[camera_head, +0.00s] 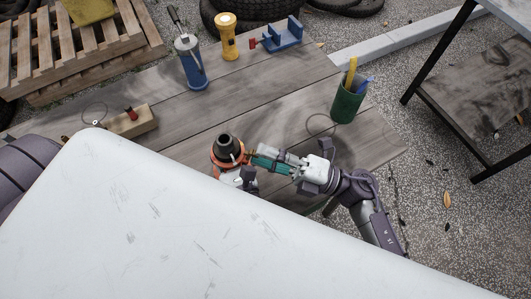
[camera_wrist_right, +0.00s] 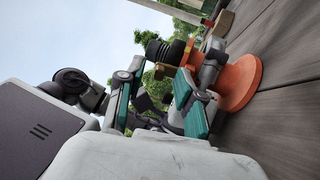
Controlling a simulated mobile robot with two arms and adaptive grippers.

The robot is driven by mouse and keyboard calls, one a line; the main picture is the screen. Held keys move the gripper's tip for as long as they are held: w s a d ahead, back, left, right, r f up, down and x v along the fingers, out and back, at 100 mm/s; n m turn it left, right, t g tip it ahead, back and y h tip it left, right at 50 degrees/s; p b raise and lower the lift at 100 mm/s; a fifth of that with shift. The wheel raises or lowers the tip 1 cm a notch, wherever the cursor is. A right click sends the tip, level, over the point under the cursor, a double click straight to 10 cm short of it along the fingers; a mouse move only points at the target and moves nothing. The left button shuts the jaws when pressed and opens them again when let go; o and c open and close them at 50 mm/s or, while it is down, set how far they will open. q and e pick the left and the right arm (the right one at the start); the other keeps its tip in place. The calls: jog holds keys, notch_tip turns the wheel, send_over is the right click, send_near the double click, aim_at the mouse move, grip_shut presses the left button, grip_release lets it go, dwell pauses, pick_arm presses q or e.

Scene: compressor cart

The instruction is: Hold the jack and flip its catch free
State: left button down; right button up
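The jack (camera_head: 226,147) stands on the wooden table, with an orange round base and a dark ribbed top. In the right wrist view, the jack (camera_wrist_right: 238,84) appears turned sideways, with its black top and a brass collar showing. My right gripper (camera_head: 254,161) reaches in from the right, its teal-padded fingers close beside the jack; contact is unclear. The right wrist view shows this gripper (camera_wrist_right: 158,72) with its fingers apart. A pale grey shape, seemingly my left gripper (camera_head: 243,178), shows just in front of the jack, mostly hidden by a white panel. The catch cannot be made out.
The scratched white panel (camera_head: 180,230) covers the foreground. A green cup (camera_head: 346,103) with pens stands right of the jack. A blue canister (camera_head: 190,64), a yellow flashlight (camera_head: 227,38) and a blue holder (camera_head: 284,38) stand at the back. A wooden block (camera_head: 133,121) lies left.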

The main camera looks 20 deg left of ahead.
jog(key=v, duration=1.1)
jog(key=shift+d+f, duration=0.2)
jog(key=shift+d, duration=0.2)
jog(key=shift+c, duration=1.1)
jog(key=shift+a+r+n+g, duration=0.1)
jog(key=shift+r+n+g, duration=0.35)
jog(key=shift+n, duration=0.25)
notch_tip(320, 180, up, 9)
jog(key=n+t+h, duration=0.2)
jog(key=n+h, duration=0.5)
jog(key=n, duration=1)
jog(key=x, duration=1.2)
jog(key=shift+f+h, duration=0.2)
jog(key=shift+h, duration=0.1)
jog(key=shift+c, duration=0.2)
